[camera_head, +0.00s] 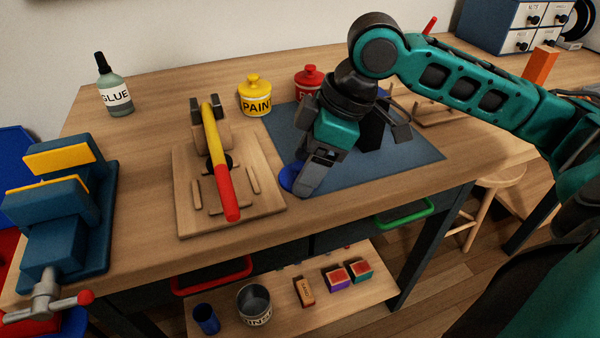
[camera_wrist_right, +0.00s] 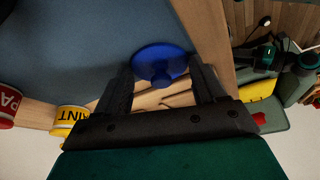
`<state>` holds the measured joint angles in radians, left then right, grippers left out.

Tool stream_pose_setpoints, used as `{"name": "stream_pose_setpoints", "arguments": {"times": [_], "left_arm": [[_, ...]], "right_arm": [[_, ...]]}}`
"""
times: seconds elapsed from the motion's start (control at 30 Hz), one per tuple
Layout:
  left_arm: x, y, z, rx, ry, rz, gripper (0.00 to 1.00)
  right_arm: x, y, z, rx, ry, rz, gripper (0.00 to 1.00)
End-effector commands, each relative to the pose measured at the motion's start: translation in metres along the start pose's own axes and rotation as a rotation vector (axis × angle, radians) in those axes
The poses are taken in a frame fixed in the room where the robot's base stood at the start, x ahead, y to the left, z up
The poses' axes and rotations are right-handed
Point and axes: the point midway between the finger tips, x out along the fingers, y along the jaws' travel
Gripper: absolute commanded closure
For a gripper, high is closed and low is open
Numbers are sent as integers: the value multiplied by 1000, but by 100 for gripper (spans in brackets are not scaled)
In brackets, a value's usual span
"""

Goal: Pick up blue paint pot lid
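The blue paint pot lid (camera_head: 287,177) lies near the front edge of the table, at the left front corner of the blue-grey mat. My right gripper (camera_head: 307,187) is low over it and hides part of it in the head view. In the right wrist view the round blue lid (camera_wrist_right: 160,58) with its small knob shows between the tips of my right gripper (camera_wrist_right: 162,85). The two fingers are apart, with gaps between them and the knob, so the gripper is open.
Yellow (camera_head: 256,98) and red (camera_head: 308,80) paint pots stand behind the gripper. A blue cup (camera_head: 206,319) and a metal tin (camera_head: 253,304) stand on the lower shelf.

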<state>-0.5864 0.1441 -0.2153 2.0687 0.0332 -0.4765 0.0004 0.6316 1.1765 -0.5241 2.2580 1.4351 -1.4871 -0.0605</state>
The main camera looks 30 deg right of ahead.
Motion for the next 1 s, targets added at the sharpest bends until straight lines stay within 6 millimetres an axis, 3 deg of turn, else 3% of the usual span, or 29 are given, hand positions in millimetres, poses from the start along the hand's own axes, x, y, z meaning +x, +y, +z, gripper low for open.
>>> {"name": "stream_pose_setpoints", "arguments": {"times": [0.3,0.67,0.87,1.0], "left_arm": [[-1,0,4,0,-8,1,56],[-4,-1,2,10,-12,1,56],[-12,-1,-11,10,-12,1,56],[-22,0,-25,10,-12,1,56]], "right_arm": [[0,0,0,0,0,0,60],[-8,0,-4,0,2,2,61],[-38,1,-16,-2,4,4,61],[-73,1,-32,-2,6,4,61]]}}
